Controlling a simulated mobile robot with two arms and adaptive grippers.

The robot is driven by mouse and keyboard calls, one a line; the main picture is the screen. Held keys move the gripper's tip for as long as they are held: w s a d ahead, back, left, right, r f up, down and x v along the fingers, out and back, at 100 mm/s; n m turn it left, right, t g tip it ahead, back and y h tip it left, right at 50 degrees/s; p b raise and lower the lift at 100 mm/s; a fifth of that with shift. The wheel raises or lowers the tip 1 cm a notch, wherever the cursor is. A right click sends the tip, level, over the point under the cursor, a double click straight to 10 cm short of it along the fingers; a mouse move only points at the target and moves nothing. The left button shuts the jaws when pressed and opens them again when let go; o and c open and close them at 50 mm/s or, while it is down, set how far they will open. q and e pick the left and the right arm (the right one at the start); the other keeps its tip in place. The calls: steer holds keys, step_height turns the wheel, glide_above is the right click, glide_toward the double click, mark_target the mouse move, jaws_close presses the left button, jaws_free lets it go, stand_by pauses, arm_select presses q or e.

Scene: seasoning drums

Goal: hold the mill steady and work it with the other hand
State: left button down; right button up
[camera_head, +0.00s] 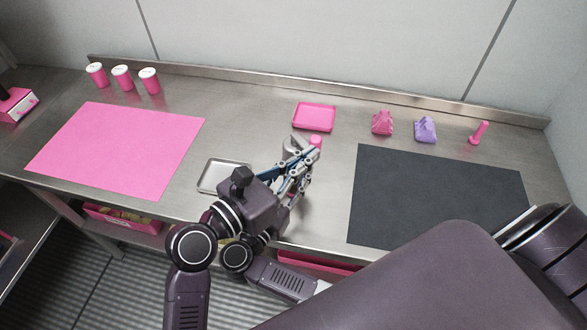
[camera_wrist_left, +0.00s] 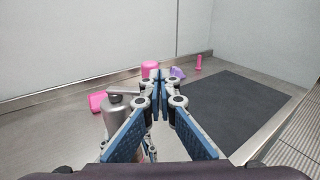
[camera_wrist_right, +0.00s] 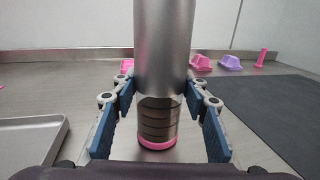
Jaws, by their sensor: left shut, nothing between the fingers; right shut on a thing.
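The mill (camera_wrist_right: 165,60) stands upright in the right wrist view, with a steel body, a clear lower part and a pink base ring. My right gripper (camera_wrist_right: 163,100) is shut on it, blue fingers on both sides. In the left wrist view the mill's grey body (camera_wrist_left: 117,118) has a dark top piece and a bar reaching right. A pink knob-like piece (camera_wrist_left: 150,67) appears near the bar's end; it also shows in the head view (camera_head: 316,141). My left gripper (camera_head: 309,156) is shut and empty, its tips just before this piece; I cannot tell if they touch.
A steel tray (camera_head: 201,189) lies left of the mill, a pink tray (camera_head: 314,128) behind it. A pink mat (camera_head: 115,150) is left and a dark mat (camera_head: 435,195) right. Pink cups (camera_head: 122,78), a pink bag-shaped item (camera_head: 382,123), a purple one (camera_head: 425,130) and a pink stick (camera_head: 479,134) stand behind.

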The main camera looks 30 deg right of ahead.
arm_select(q)
steer(key=s+a+r, duration=0.1)
steer(key=s+a, duration=0.6)
steer(key=a, duration=0.4)
steer(key=shift+s+a, duration=0.25)
steer(key=shift+s, duration=0.1)
arm_select(e)
steer(key=shift+f, duration=0.15)
steer(key=o, duration=1.6)
steer(key=shift+c, duration=0.2)
arm_select(q)
steer(key=shift+w, duration=0.1)
